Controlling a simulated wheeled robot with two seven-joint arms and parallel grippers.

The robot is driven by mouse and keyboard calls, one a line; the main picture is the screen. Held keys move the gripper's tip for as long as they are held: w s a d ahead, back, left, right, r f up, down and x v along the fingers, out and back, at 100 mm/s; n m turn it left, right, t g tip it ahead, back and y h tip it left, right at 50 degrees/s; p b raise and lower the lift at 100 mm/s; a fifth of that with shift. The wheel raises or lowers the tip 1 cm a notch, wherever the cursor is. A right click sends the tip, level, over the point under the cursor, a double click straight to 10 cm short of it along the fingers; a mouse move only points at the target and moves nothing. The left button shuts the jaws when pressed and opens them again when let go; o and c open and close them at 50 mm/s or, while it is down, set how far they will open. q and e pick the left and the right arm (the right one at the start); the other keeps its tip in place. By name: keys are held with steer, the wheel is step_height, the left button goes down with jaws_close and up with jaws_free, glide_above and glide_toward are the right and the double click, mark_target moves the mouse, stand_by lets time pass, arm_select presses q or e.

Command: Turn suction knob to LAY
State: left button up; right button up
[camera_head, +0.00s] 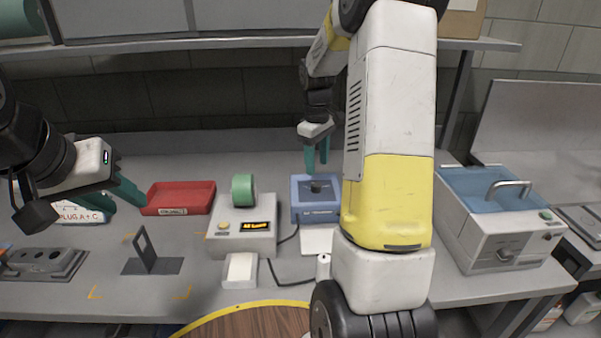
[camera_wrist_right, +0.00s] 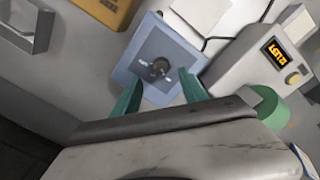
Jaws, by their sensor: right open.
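The blue box (camera_head: 300,212) stands on the bench at mid picture, with a dark round knob (camera_head: 316,187) on its top. In the right wrist view the blue box (camera_wrist_right: 135,62) shows its dark top plate, and the knob (camera_wrist_right: 161,66) has pale markings beside it, too small to read. My right gripper (camera_head: 317,168) points down just above the knob. In the right wrist view its open teal fingers (camera_wrist_right: 161,82) lie either side of the knob's line; I cannot tell any contact. My left gripper (camera_head: 128,203) is open and empty at the left, away from the box.
A grey station with a lit display (camera_head: 258,226) and a green roll (camera_head: 243,189) stands left of the box. A red tray (camera_head: 180,197) lies further left. A water bath (camera_head: 500,232) stands at the right. A shelf (camera_head: 200,43) spans above. A cable runs along the bench.

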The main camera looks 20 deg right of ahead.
mark_target(317, 184)
step_height(317, 184, down, 7)
steer(key=shift+d, duration=0.1)
stand_by(0.3)
jaws_close()
